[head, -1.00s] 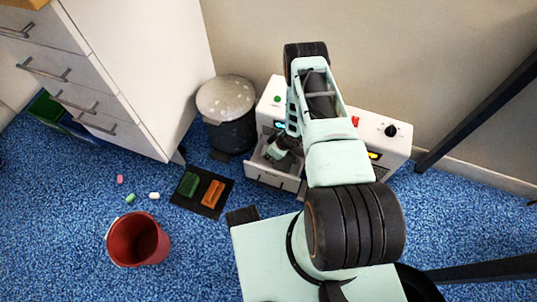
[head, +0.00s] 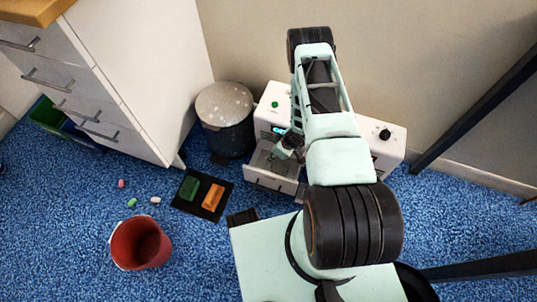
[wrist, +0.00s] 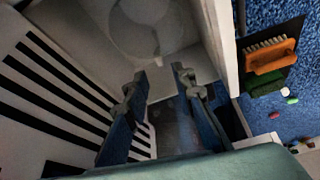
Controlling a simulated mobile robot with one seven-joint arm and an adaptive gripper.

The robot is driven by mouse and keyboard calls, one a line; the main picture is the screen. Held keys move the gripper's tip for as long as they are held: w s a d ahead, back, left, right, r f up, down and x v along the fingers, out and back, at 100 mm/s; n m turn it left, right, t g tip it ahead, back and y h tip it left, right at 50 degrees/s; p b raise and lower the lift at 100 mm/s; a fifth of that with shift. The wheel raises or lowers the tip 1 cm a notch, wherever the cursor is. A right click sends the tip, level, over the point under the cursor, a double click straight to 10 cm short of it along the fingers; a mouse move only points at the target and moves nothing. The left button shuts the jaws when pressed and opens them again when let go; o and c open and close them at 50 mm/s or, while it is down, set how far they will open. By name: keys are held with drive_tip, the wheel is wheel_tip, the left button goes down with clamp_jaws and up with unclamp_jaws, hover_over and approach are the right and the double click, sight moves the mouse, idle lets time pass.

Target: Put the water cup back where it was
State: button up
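A faint round, see-through shape (wrist: 140,30) lies in the pale drawer in the wrist view; it may be the water cup, but I cannot be sure. The drawer (head: 268,182) stands pulled out from the front of a white machine (head: 270,105). My gripper (head: 284,152) is over the drawer, at its machine side. In the wrist view its two blue-dark fingers (wrist: 158,82) are apart with nothing visible between them. The round shape is beyond the fingertips. My arm hides much of the machine in the head view.
A grey bin with a speckled lid (head: 224,104) stands left of the machine. A dark mat (head: 207,209) with a green and an orange brush lies before it. A red bucket (head: 141,243) and several small coloured pieces lie further left. White drawers (head: 135,80) stand behind.

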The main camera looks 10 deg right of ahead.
drive_tip(key=shift+p+v, duration=0.35)
drive_tip(key=shift+v, duration=1.3)
drive_tip(key=shift+w, duration=0.1)
